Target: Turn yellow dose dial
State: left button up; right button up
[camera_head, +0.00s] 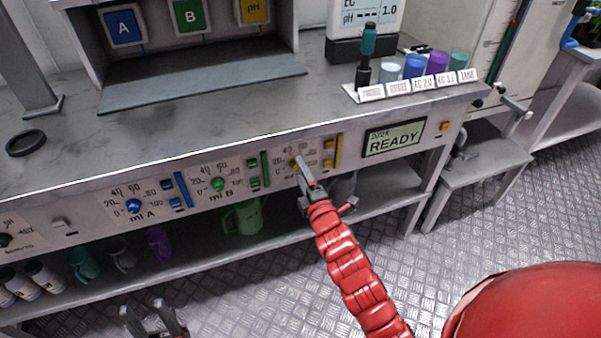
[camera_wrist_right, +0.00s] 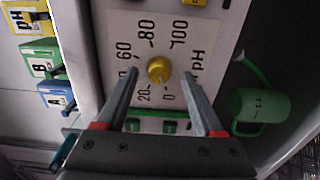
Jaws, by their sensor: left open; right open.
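The yellow dose dial (camera_wrist_right: 159,69) sits on a white scale plate marked 20 to 100 and pH. In the right wrist view it lies between the tips of my open right gripper (camera_wrist_right: 160,82), and both fingers look apart from it. In the head view my right gripper (camera_head: 301,170) is at the front panel and hides most of the dial. My left gripper (camera_head: 155,322) is open and empty at the bottom edge of the head view, away from the panel.
A blue dial (camera_head: 134,206) and a green dial (camera_head: 218,184) sit left on the same panel. A display (camera_head: 394,138) reads READY. A green jug (camera_head: 243,217) and several cups stand on the shelf below. Labelled cups (camera_head: 414,66) stand on the counter.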

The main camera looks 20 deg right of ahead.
jog(key=shift+w, duration=0.4)
jog(key=shift+c, duration=0.2)
grip_shut()
jog(key=shift+m+p, duration=2.05)
jog(key=shift+m, duration=6.75)
